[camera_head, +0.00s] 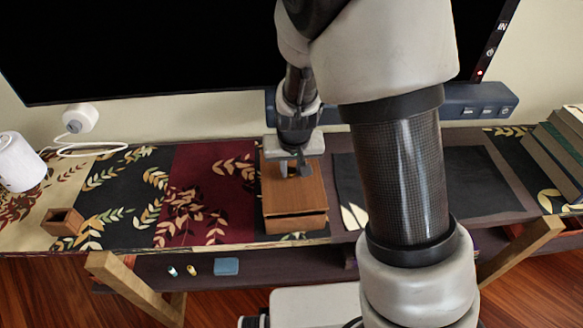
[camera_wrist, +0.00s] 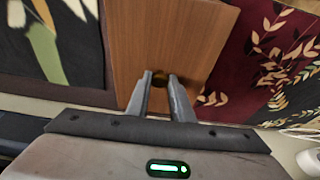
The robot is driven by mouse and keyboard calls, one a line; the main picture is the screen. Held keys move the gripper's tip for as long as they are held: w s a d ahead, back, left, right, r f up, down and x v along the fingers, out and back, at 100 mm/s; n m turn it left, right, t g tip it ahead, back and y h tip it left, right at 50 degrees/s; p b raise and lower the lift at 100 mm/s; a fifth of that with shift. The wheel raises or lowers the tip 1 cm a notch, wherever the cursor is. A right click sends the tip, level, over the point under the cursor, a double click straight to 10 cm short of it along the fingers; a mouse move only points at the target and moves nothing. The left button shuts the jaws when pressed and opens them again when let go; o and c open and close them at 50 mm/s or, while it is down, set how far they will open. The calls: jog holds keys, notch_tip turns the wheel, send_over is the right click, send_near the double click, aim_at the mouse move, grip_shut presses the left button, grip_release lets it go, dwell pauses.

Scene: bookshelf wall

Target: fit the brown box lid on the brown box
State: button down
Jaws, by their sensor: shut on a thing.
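The brown box (camera_head: 296,225) stands near the front edge of the shelf top. The brown box lid (camera_head: 292,198) is over its top, roughly lined up with it. A thin dark line shows between lid and box at the front; I cannot tell whether the lid is fully seated. My gripper (camera_head: 294,168) is above the lid's far part. In the wrist view, my gripper's fingers (camera_wrist: 160,82) are shut on a small dark round knob (camera_wrist: 160,78) on the lid (camera_wrist: 172,40). The box below is hidden in that view.
A small open wooden box (camera_head: 64,222) stands at the left, near a white cylinder (camera_head: 20,163) and a white cable. Books (camera_head: 556,150) stand at the far right. A large black screen (camera_head: 150,50) hangs behind. The patterned cloth left of the box is clear.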

jog(key=shift+f+b, duration=0.85)
jog(key=shift+f, duration=0.2)
jog(key=c, duration=1.5)
grip_release()
jog(key=p+v, duration=0.5)
jog(key=v, duration=1.2)
jog(key=shift+r, duration=0.2)
jog(key=s+d+r+t, duration=0.1)
jog(key=s+d+r, duration=0.4)
jog(key=s+r, duration=0.25)
jog(key=s+d+r+t, duration=0.1)
jog(key=s+d+r, duration=0.3)
jog(key=s+r, duration=0.35)
jog(key=r+p, duration=0.5)
jog(key=p, duration=0.1)
jog(key=r+p, duration=0.6)
jog(key=shift+s+d+r, duration=0.2)
